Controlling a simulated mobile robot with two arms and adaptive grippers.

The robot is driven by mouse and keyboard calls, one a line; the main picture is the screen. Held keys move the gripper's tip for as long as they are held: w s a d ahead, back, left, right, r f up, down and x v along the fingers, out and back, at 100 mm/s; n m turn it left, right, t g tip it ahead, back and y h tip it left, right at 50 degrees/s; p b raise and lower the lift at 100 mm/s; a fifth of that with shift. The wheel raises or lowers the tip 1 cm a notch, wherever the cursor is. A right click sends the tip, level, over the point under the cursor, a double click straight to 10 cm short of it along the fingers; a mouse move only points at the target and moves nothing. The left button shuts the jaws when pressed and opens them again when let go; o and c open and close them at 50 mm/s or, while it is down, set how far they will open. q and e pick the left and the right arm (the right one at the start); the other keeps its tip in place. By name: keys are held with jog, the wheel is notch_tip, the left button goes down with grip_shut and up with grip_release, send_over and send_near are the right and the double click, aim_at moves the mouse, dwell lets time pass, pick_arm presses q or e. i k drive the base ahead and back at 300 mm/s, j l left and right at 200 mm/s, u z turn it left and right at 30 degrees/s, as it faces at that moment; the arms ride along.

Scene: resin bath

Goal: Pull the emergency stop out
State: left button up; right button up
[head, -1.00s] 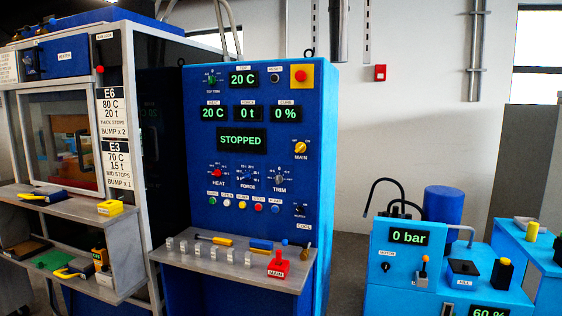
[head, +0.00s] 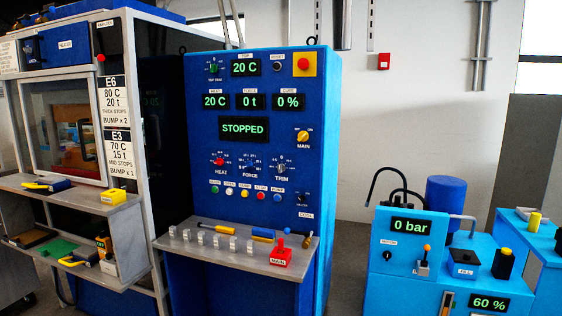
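The emergency stop (head: 303,63) is a red round button on a yellow square plate at the top right of the blue control panel (head: 205,150). From this angle I cannot tell whether the button is pressed in or out. The panel's large display (head: 243,128) reads STOPPED. Neither of my grippers is in the head view.
A grey shelf (head: 215,262) juts out below the panel, with several metal blocks, tools and a red MAIN piece (head: 281,254) on it. A blue pump unit (head: 405,262) stands at the right. A grey shelf unit (head: 75,196) stands at the left. Floor shows between panel and pump.

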aim_at(303, 63)
jog(key=i+j, duration=0.9)
jog(key=j, duration=0.1)
